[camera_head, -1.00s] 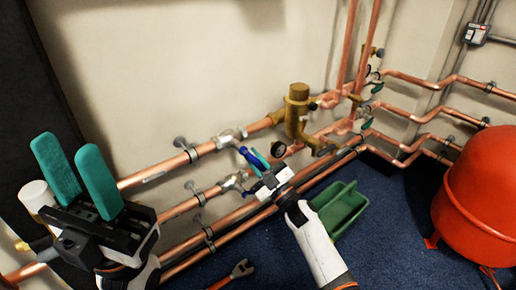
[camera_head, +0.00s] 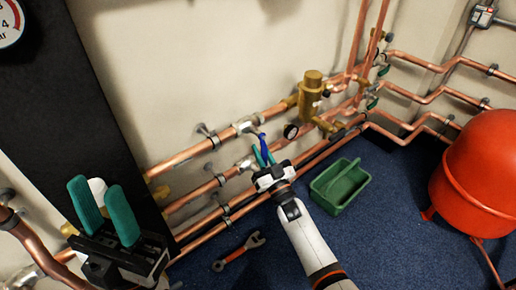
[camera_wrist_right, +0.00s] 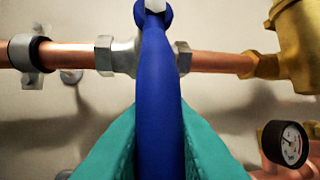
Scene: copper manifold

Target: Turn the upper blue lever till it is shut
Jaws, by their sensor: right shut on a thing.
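The upper blue lever (camera_head: 263,142) hangs down from the grey valve body (camera_head: 247,125) on the upper copper pipe, across the pipe's line. In the right wrist view the lever (camera_wrist_right: 160,95) runs from the valve stem down between the teal fingers. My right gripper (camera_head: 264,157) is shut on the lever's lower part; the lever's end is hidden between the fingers. My left gripper (camera_head: 104,212) is at the lower left, its teal fingers apart and empty, away from the lever.
A brass fitting (camera_head: 311,97) and a small gauge (camera_head: 291,131) sit right of the valve. A lower copper pipe (camera_head: 193,196) runs below. A green tray (camera_head: 341,186), a wrench (camera_head: 238,252) and a red tank (camera_head: 481,172) are on the blue floor.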

